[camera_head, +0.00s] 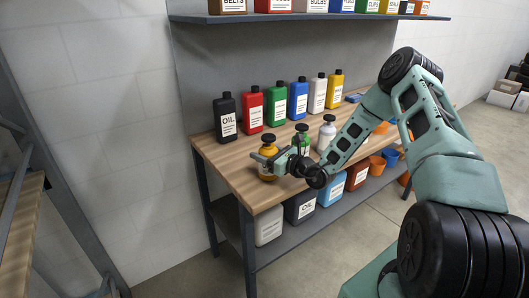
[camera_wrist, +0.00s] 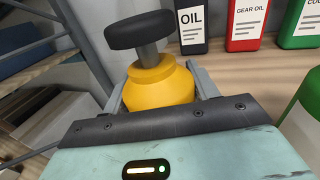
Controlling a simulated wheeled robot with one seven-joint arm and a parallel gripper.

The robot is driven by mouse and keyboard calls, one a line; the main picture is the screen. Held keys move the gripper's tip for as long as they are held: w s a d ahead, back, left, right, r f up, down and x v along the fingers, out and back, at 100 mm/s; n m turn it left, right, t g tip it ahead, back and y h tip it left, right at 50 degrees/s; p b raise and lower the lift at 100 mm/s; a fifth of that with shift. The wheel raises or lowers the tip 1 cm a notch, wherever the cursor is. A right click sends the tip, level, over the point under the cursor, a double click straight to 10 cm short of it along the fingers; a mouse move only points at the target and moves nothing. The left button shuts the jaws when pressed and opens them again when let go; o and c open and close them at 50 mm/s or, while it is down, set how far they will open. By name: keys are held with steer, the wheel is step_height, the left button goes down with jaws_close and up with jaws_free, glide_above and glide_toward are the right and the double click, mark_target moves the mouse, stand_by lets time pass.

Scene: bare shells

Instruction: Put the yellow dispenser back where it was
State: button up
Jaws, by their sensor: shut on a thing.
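The yellow dispenser (camera_head: 267,171) has a dark pump top and stands upright near the front left end of the wooden workbench (camera_head: 238,180). My gripper (camera_head: 268,160) reaches it from the right and is shut on it. In the wrist view the yellow dispenser (camera_wrist: 160,84) sits between the two grey fingers, with its black pump head rising above them. Its base is hidden in the wrist view, and I cannot tell whether it touches the bench.
A green dispenser (camera_head: 301,139) and a white one (camera_head: 327,133) stand right of it. A row of bottles, from the black oil bottle (camera_head: 225,118) to a yellow bottle (camera_head: 335,90), lines the back. Containers fill the lower shelf. Bare wood lies left of the gripper.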

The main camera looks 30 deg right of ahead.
steer(key=o, duration=1.4)
steer(key=shift+f, duration=0.1)
